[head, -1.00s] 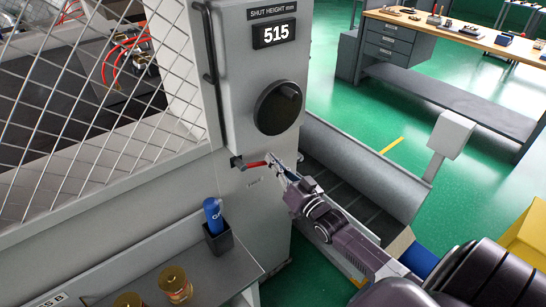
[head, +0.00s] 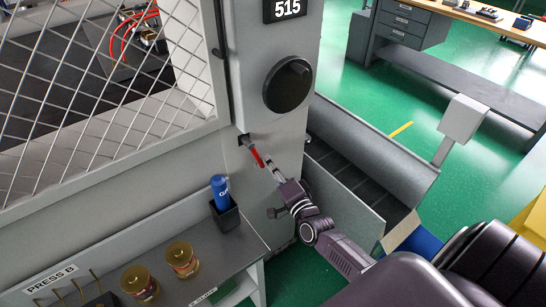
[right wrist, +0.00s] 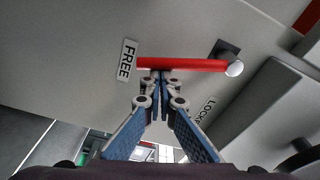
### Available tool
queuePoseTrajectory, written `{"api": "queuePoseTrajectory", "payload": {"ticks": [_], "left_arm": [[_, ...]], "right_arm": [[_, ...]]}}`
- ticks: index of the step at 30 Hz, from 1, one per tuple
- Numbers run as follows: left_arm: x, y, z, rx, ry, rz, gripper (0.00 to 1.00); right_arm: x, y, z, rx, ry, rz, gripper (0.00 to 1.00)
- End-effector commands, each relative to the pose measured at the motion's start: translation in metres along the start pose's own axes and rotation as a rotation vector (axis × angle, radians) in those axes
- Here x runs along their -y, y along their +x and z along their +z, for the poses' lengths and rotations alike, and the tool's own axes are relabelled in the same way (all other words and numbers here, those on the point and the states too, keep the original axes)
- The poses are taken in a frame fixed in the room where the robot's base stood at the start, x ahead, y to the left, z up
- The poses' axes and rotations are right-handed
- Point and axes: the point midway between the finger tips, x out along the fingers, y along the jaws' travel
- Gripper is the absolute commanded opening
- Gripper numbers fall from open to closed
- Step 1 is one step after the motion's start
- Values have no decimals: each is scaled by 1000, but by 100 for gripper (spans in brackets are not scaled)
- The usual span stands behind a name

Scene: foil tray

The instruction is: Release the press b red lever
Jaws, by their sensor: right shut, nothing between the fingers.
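The red lever (head: 256,157) is on the grey front of the press, below the black dial. In the head view it slants down to the right from its dark mount. In the right wrist view the lever (right wrist: 180,64) lies across the picture, its free end beside the FREE label (right wrist: 129,60). The LOCKED label (right wrist: 208,110) is partly hidden. My right gripper (head: 272,168) is shut and empty. Its fingertips (right wrist: 163,76) are right at the lever's side; I cannot tell whether they touch it. My left gripper is not in view.
Below the lever, a shelf marked PRESS B (head: 50,279) holds gold tins (head: 182,260) and a blue bottle (head: 220,188) in a dark holder. A wire mesh guard (head: 100,110) is at the left. A grey curved chute (head: 370,150) stands at the right.

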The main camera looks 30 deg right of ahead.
Motion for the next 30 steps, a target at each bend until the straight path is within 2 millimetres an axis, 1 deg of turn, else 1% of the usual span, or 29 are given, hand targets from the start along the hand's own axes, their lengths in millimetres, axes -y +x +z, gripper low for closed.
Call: {"api": "queuePoseTrajectory", "payload": {"ticks": [6, 12, 30], "left_arm": [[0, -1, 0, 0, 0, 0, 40], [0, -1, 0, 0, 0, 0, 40], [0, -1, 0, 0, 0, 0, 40]], "right_arm": [[-1, -2, 11, 2, 111, 16, 0], [-2, -2, 16, 2, 162, 23, 0], [-2, -3, 19, 5, 177, 27, 0]]}}
